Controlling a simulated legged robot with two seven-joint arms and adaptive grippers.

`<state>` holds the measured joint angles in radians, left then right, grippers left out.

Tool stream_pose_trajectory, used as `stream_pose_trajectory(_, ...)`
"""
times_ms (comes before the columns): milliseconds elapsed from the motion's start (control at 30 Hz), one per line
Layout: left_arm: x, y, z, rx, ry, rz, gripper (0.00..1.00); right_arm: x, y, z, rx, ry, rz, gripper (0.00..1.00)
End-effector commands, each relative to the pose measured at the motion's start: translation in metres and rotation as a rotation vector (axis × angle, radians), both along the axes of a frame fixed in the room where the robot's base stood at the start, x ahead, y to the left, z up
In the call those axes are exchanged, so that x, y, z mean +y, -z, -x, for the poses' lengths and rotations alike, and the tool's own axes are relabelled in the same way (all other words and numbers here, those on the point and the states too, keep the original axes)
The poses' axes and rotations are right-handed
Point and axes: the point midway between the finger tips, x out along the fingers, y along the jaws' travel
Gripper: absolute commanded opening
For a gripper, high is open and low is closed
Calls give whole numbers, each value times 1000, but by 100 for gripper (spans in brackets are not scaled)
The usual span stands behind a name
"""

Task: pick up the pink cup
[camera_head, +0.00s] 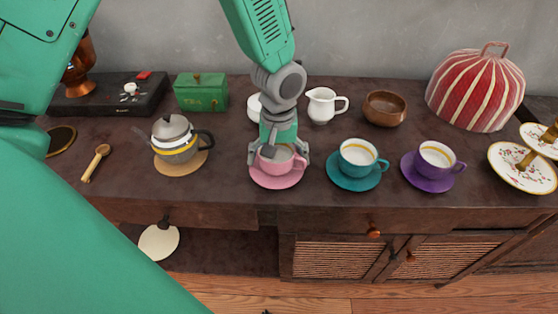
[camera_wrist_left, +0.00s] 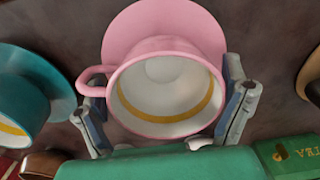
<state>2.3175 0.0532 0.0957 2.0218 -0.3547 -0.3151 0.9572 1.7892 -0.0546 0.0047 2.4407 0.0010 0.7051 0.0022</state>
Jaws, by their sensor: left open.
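The pink cup (camera_head: 276,161) stands upright on its pink saucer (camera_head: 275,183) near the front edge of the dark sideboard. My left gripper (camera_head: 279,157) is open and reaches down over the cup, with one finger on each side of it. In the left wrist view the pink cup (camera_wrist_left: 166,88) shows its pale inside with a yellow band, and its handle points left. The pink saucer (camera_wrist_left: 165,18) shows behind it. The fingers of my left gripper (camera_wrist_left: 167,112) flank the cup; I cannot tell whether they touch it. My right gripper is not in view.
A teal cup (camera_head: 358,155) and a purple cup (camera_head: 436,157) stand on saucers to the right. A teapot (camera_head: 176,137) sits on a mat to the left. A white jug (camera_head: 321,106), a wooden bowl (camera_head: 384,109) and a green box (camera_head: 201,94) stand behind.

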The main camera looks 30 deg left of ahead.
Motion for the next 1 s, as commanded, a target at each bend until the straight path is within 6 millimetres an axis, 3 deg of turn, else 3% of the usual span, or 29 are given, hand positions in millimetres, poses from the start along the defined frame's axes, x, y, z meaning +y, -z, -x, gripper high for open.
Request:
stream_pose_trajectory(100,1,-1,0,-1,-1,1,92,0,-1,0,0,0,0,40)
stream_pose_trajectory(233,2,-1,0,0,-1,2,47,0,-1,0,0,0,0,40)
stream_pose_trajectory(400,1,-1,0,0,-1,1,40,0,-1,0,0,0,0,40)
stream_pose_trajectory(767,0,-4,0,-1,0,0,40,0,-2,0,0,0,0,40)
stream_pose_trajectory(1000,1,-44,-1,-6,-1,2,40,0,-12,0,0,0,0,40)
